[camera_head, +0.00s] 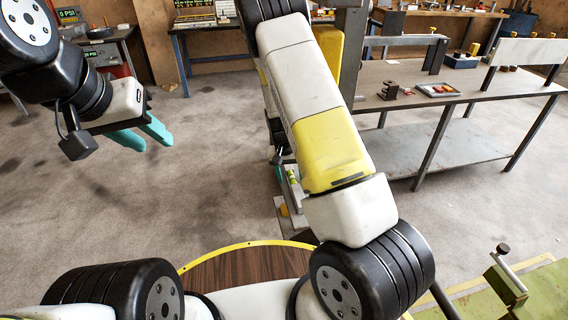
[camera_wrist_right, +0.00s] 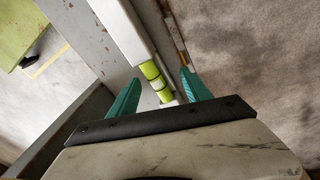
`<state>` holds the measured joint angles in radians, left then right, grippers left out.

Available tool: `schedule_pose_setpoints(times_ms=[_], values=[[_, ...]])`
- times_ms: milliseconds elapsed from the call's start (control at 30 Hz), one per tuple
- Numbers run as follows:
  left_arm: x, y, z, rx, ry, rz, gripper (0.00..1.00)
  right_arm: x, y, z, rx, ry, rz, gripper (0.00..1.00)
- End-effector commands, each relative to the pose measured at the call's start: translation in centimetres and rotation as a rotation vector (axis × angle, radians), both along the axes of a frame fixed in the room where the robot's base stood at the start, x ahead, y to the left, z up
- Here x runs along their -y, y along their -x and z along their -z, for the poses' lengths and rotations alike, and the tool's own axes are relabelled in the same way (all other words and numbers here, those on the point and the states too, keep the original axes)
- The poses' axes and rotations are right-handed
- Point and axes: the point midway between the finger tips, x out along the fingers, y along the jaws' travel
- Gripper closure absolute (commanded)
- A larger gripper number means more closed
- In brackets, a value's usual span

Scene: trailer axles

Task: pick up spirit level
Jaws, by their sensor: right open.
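The spirit level, a pale bar with a yellow-green vial section (camera_wrist_right: 152,77), runs down from the top of the right wrist view. It lies between the two teal fingers of my right gripper (camera_wrist_right: 160,92), which is open around its near end; I cannot tell whether either finger touches it. In the head view, a small part of the level (camera_head: 296,188) shows beside my right arm, which hides most of the right gripper. My left gripper (camera_head: 147,137) hangs at the left of the head view, open and empty, far from the level.
A grey surface (camera_wrist_right: 90,40) lies under the level, with concrete floor to its right. A workbench (camera_head: 380,78) with a lower shelf stands at the right. A green surface (camera_head: 535,290) is at the lower right. The floor below my left gripper is clear.

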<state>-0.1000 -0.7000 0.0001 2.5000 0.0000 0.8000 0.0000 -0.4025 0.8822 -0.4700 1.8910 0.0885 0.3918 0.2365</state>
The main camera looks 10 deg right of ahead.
Motion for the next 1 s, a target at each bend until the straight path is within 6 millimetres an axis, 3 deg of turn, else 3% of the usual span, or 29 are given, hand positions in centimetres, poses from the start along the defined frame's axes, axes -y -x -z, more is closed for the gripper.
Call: schedule_pose_setpoints(times_ms=[33,300,1000], values=[[0.00,0.00,0.00,0.000,0.000,0.000,0.64,-0.01,0.01,-0.02,0.000,0.000,0.000,0.47],[0.00,0.00,0.00,0.000,0.000,0.000,0.64,-0.02,0.02,-0.03,0.000,0.000,0.000,1.00],[0.00,0.00,0.00,0.000,0.000,0.000,0.64,0.01,0.12,0.07,-0.003,0.000,0.002,1.00]])
